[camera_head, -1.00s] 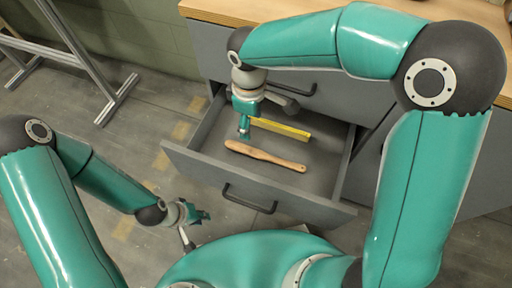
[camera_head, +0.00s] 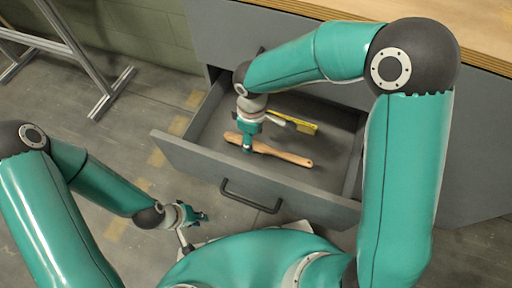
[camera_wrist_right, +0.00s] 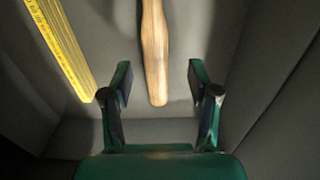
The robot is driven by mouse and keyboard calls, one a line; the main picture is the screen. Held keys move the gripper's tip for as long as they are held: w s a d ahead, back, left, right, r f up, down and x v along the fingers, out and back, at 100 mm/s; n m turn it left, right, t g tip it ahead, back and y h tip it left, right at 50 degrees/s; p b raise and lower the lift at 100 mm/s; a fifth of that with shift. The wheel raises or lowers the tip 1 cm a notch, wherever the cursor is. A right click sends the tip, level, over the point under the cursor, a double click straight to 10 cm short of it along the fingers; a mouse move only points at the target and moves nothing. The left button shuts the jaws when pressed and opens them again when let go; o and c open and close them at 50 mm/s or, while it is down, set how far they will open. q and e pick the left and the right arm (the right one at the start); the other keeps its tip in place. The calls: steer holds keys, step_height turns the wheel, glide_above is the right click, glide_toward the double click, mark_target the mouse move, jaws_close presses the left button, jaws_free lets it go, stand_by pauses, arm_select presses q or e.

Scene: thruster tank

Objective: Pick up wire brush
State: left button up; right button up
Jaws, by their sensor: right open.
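The wire brush (camera_head: 284,156) shows as a long wooden-handled tool lying in the open drawer (camera_head: 190,157). Its bristles cannot be made out. My right gripper (camera_head: 247,148) is over the brush's left part in the head view and hides some of it. In the right wrist view the wooden handle (camera_wrist_right: 155,50) runs down between the two open fingers of the right gripper (camera_wrist_right: 160,88), with a gap on each side. My left gripper (camera_head: 200,217) is outside the drawer, low over the floor at the left; its fingers are too small to judge.
A yellow folding ruler (camera_head: 305,126) lies behind the brush in the drawer; it also shows at the left in the right wrist view (camera_wrist_right: 62,45). The drawer front has a dark handle (camera_head: 250,196). A wooden worktop (camera_head: 400,22) is above.

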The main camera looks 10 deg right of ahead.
mark_target(256, 145)
steer(key=f+b, duration=0.1)
steer(key=f, duration=0.2)
steer(key=d+f+b, duration=0.1)
steer(key=f, duration=0.1)
steer(key=shift+f+b, duration=0.3)
jaws_close()
